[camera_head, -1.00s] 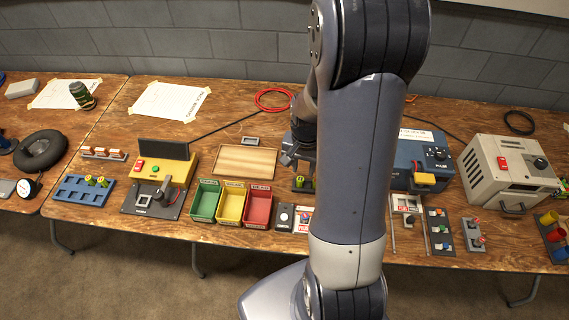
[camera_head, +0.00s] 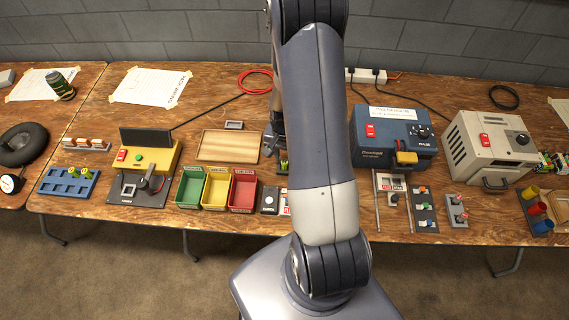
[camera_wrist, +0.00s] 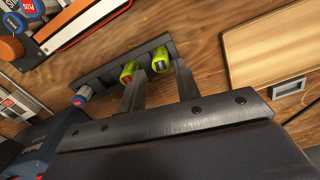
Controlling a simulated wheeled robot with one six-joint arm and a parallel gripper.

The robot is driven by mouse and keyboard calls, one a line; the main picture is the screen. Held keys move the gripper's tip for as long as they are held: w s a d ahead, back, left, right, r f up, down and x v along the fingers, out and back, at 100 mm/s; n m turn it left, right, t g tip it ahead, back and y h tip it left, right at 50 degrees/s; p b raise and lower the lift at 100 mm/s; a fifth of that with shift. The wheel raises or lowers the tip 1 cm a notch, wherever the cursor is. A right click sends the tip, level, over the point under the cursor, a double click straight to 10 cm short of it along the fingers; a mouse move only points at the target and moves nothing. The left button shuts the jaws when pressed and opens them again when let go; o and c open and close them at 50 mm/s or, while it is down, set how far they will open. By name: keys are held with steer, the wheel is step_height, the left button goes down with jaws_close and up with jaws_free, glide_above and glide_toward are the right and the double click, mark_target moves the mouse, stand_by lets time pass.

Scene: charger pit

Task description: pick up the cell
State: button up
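Two yellow-green cells, one (camera_wrist: 129,72) and another (camera_wrist: 160,60), stand in a dark narrow rack (camera_wrist: 101,76) in the wrist view. A blue-topped cell (camera_wrist: 82,97) sits at the rack's left end. My gripper (camera_wrist: 161,76) is open, its two fingers apart and pointing at the rack. The right-hand yellow-green cell shows in the gap between the fingertips; the other is by the left finger, which partly covers it. I cannot tell whether either finger touches a cell. In the head view my gripper (camera_head: 279,148) is just above the rack, mostly hidden by my arm.
A wooden board (camera_head: 229,146) lies left of the rack, with green, yellow and red bins (camera_head: 216,188) in front. A blue charger box (camera_head: 392,138) stands to the right.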

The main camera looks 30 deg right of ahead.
mark_target(284, 162)
steer(key=shift+f+p, duration=0.45)
steer(key=shift+f, duration=1.7)
steer(key=shift+c, duration=0.3)
jaws_close()
